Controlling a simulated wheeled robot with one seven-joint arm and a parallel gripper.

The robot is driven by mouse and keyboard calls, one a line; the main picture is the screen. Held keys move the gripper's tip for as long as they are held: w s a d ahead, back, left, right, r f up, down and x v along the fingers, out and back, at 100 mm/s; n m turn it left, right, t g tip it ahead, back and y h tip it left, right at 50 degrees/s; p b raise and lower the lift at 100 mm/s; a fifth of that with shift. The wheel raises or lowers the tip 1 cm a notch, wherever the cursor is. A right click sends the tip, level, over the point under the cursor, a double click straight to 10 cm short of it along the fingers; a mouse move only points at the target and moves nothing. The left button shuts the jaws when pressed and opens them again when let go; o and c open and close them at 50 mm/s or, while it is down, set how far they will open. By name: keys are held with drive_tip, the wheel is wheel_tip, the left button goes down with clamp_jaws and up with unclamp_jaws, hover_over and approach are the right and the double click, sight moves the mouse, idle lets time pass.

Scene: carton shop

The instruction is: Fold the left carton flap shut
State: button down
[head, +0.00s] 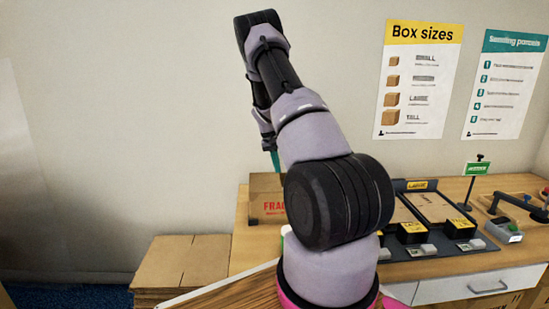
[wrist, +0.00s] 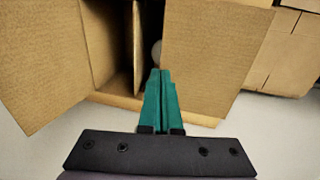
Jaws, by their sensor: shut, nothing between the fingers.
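The carton (head: 268,197) with red FRAGILE print stands on the bench in the head view, partly hidden by my arm. In the wrist view it is open. A broad flap (wrist: 40,65) on the left stands swung outward, and another flap (wrist: 212,55) on the right is also spread open. Between them show the dark inside, an upright cardboard panel (wrist: 106,40) and a pale rounded thing (wrist: 156,52). My gripper (wrist: 161,74) has its teal fingers closed together and empty. Its tips overlap the opening between the flaps; whether they touch cardboard cannot be told.
Flat cardboard is stacked (head: 182,265) left of the wooden bench (head: 245,250). Dark trays (head: 425,205) with cardboard and yellow-labelled blocks are to the right, beside a green sign (head: 477,168). More cardboard (wrist: 290,55) lies at the wrist view's upper right.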

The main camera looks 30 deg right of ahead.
drive_tip(key=shift+f, duration=0.55)
drive_tip(key=shift+d, duration=0.1)
drive_tip(key=shift+s+d+f+y, duration=0.25)
drive_tip(key=shift+d+f+y, duration=0.1)
drive_tip(key=shift+f+y, duration=0.3)
drive_tip(key=shift+f+t, duration=0.3)
drive_tip(key=shift+f, duration=0.6)
drive_tip(key=shift+s+d, duration=0.1)
drive_tip(key=shift+r, duration=0.1)
